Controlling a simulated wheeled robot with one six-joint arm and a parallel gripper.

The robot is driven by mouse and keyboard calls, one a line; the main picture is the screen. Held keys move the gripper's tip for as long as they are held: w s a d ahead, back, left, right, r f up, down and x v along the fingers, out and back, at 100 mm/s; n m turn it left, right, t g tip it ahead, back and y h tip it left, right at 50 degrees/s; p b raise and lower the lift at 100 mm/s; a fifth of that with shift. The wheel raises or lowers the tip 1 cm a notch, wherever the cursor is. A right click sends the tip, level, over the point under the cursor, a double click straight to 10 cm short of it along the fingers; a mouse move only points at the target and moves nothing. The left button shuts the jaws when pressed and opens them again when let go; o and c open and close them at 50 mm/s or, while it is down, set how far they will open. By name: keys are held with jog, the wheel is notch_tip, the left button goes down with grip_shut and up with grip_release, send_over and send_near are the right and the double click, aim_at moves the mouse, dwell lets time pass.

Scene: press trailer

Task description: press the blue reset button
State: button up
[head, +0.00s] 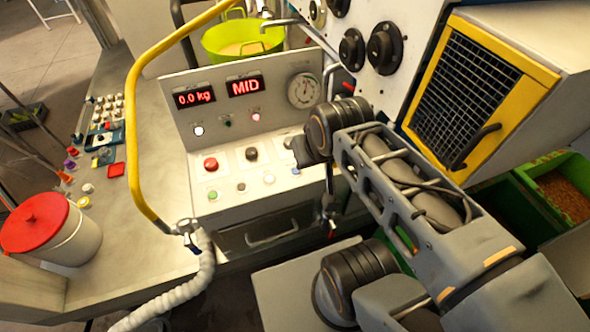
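The control panel (228,172) stands in the middle of the head view, with a sloped face of small buttons and knobs. A small button that looks bluish (295,171) sits at the right end of its lower row, close to my arm; it is too small to be sure of its colour. My arm comes in from the lower right, and its dark wrist end is over the panel's right edge. A slim dark part (329,212) hangs below the wrist and may be my gripper. Its fingers cannot be made out, and I see no contact with the button.
A red button (210,164), a black knob (251,153) and a green button (212,195) share the panel. A yellow rail (133,110) and a pale hose (190,285) are at the left. A red-lidded bucket (55,230) stands on the counter. A yellow-framed grille (480,85) is right.

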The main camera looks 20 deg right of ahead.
grip_shut()
dwell(0.8)
notch_tip(320, 180, down, 6)
jog(key=b, duration=0.5)
jog(key=shift+w+g, duration=0.15)
jog(key=shift+g, duration=0.25)
